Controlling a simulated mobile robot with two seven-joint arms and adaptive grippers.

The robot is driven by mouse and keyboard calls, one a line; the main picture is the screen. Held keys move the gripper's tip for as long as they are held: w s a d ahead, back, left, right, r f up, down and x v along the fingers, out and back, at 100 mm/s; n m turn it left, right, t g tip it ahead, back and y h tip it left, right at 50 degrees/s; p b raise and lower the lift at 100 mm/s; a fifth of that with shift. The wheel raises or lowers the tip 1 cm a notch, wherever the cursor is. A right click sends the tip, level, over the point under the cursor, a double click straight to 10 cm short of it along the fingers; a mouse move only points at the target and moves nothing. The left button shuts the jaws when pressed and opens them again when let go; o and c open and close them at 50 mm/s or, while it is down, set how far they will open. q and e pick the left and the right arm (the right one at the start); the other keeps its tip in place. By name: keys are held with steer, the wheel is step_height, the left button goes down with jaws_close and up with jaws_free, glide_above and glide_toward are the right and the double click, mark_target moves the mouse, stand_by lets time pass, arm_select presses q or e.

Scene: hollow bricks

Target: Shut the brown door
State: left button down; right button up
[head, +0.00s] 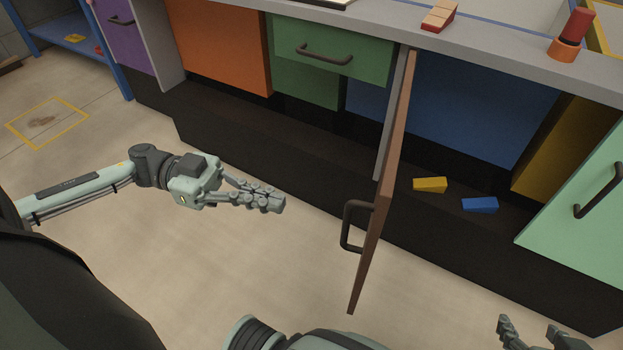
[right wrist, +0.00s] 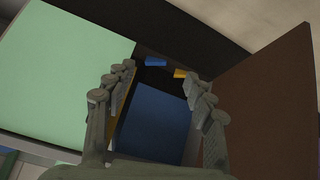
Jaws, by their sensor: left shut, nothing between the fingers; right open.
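The brown door (head: 379,210) stands swung open, roughly edge-on in the head view, with a dark handle (head: 347,226) on its left face. In the right wrist view the brown door (right wrist: 266,100) fills the right side. My left gripper (head: 275,200) is shut and empty, left of the door and apart from it. My right gripper (head: 528,328) is open at the lower right of the head view, to the right of the door. Its fingers (right wrist: 163,100) also show in the right wrist view, with nothing between them; the right finger overlaps the door's edge, and I cannot tell if they touch.
A yellow brick (head: 430,185) and a blue brick (head: 479,204) lie on the open cabinet's floor. A light green door (head: 580,205) with a dark handle is at the right. A green drawer (head: 335,48) sits left of the opening. The floor in front is clear.

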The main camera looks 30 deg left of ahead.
arm_select(q)
glide_above(350, 222)
steer(key=s, duration=0.4)
steer(key=shift+d+b, duration=0.45)
steer(key=shift+d, duration=0.05)
arm_select(e)
steer(key=shift+w+a+r+t+y, duration=0.35)
steer(key=shift+w+a+r+t, duration=0.25)
steer(key=shift+w+a+r, duration=0.3)
steer(key=shift+w+a+r+t+y, duration=0.35)
steer(key=shift+w+a+r+t, duration=0.35)
steer(key=shift+a, duration=0.25)
